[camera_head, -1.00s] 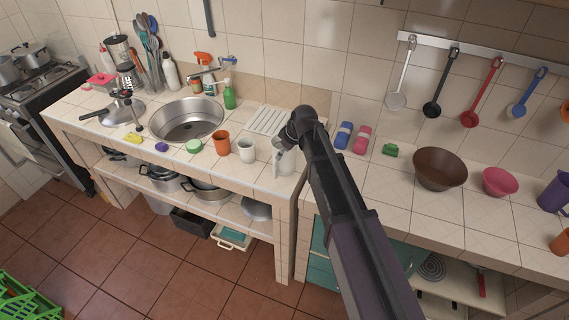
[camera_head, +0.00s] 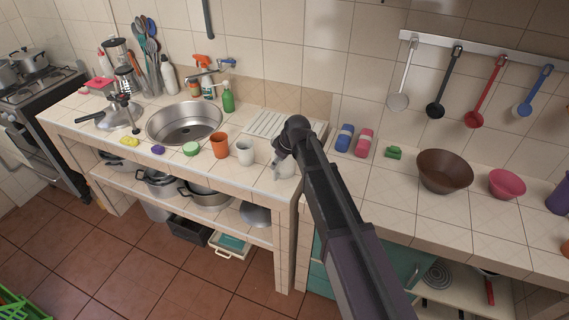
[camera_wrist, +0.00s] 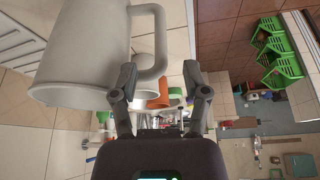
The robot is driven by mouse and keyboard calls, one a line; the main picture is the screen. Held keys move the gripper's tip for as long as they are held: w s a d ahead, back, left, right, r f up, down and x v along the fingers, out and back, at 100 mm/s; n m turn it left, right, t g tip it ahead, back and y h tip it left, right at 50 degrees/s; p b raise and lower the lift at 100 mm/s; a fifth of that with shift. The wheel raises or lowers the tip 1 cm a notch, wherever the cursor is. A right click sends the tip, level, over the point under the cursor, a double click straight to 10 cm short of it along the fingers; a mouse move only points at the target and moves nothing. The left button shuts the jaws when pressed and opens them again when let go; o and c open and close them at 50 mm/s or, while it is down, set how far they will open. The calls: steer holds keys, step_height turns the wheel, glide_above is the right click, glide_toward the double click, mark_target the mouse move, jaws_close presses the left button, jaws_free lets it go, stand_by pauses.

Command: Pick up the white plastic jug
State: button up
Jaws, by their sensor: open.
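The white plastic jug (camera_head: 286,168) stands on the counter, right of a white cup, and is partly hidden by my arm in the head view. In the wrist view the jug (camera_wrist: 85,60) fills the upper left, with its handle (camera_wrist: 160,35) toward the picture's middle. My gripper (camera_wrist: 160,72) is open and empty. The lower part of the handle shows between the two fingertips; whether they touch it I cannot tell. In the head view my gripper (camera_head: 278,158) is at the jug's left side, small and dark.
The white cup (camera_head: 244,152) and an orange cup (camera_head: 220,146) stand close on the left, near the front edge. A drying rack (camera_head: 270,124) lies behind. A brown bowl (camera_head: 444,172) is farther right.

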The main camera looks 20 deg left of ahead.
mark_target(274, 179)
steer(key=shift+b+x, duration=2.45)
steer(key=shift+x, duration=0.2)
steer(key=shift+s+d, duration=0.1)
jaws_close()
